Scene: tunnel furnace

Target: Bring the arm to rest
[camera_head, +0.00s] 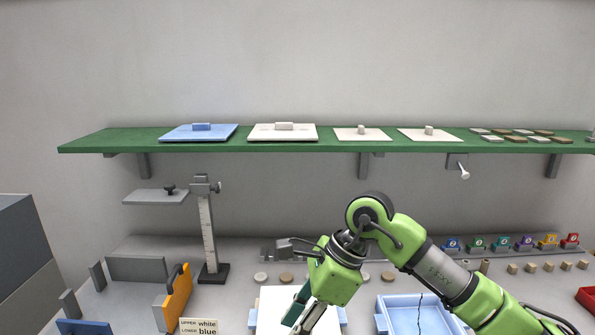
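My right arm comes in from the lower right, and its green wrist bends down over the counter. My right gripper (301,318) hangs at the bottom edge, above a white panel (270,306) on the counter. Its fingers are small and partly cut off by the frame, so I cannot tell whether they are open or shut. I see nothing clearly held. My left arm and gripper are not in view.
A green shelf (110,141) carries a blue lidded plate and white plates. A light blue tray (385,318) lies right of the gripper, partly behind my arm. Small coloured blocks (500,244) line the back right.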

